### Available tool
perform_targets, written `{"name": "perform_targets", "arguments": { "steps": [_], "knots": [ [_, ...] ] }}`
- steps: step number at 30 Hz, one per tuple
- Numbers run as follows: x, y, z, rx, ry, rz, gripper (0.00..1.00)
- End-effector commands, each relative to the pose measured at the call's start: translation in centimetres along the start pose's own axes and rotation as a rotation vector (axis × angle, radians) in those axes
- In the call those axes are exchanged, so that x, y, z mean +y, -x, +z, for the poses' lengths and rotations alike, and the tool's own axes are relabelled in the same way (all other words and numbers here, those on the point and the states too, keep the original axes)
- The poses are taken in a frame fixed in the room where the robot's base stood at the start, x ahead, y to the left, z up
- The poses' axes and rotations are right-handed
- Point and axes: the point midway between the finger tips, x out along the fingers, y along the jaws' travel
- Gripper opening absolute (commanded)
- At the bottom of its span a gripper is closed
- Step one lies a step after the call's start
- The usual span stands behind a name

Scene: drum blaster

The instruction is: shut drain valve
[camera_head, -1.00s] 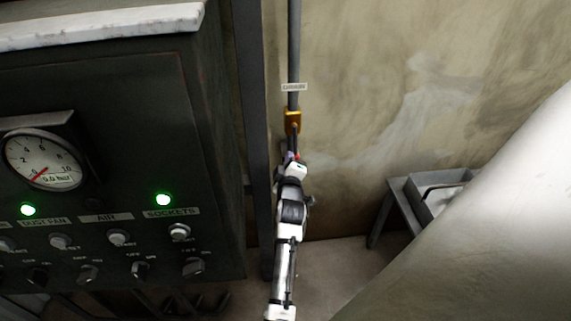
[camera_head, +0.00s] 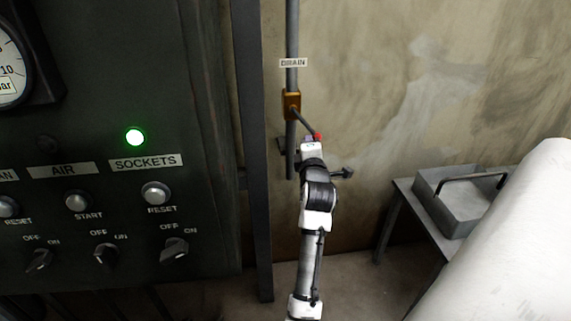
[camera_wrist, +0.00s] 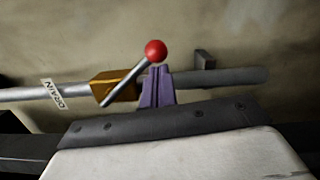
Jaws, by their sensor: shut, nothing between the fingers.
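The drain valve has a brass body (camera_head: 292,104) on a vertical grey pipe, under a DRAIN label (camera_head: 293,63). Its thin dark lever (camera_head: 304,121) slants down and right from the body to a red ball knob (camera_head: 318,136). In the wrist view, the brass body (camera_wrist: 115,86), lever (camera_wrist: 127,80) and red knob (camera_wrist: 155,51) show clearly. My gripper (camera_wrist: 158,70) has its purple fingers shut and empty, just below the knob in that view. I cannot tell whether they touch the lever. In the head view, my gripper (camera_head: 308,143) is beside the knob, its fingertips mostly hidden.
A dark control panel (camera_head: 110,130) with a lit green SOCKETS lamp (camera_head: 135,136) stands at left. A dark upright post (camera_head: 253,150) runs between it and the pipe. A grey tray (camera_head: 448,212) sits on a small table at right. Stained wall is behind the pipe.

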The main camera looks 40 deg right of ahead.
Motion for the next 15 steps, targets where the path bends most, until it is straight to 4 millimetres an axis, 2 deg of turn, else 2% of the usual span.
{"name": "perform_targets", "arguments": {
  "steps": [1,15],
  "knots": [
    [-0.7,0.0,0.6,-0.006,0.045,0.01,0.0],
    [1.9,-0.5,4.0,-0.005,0.487,0.068,0.0]
  ]
}}
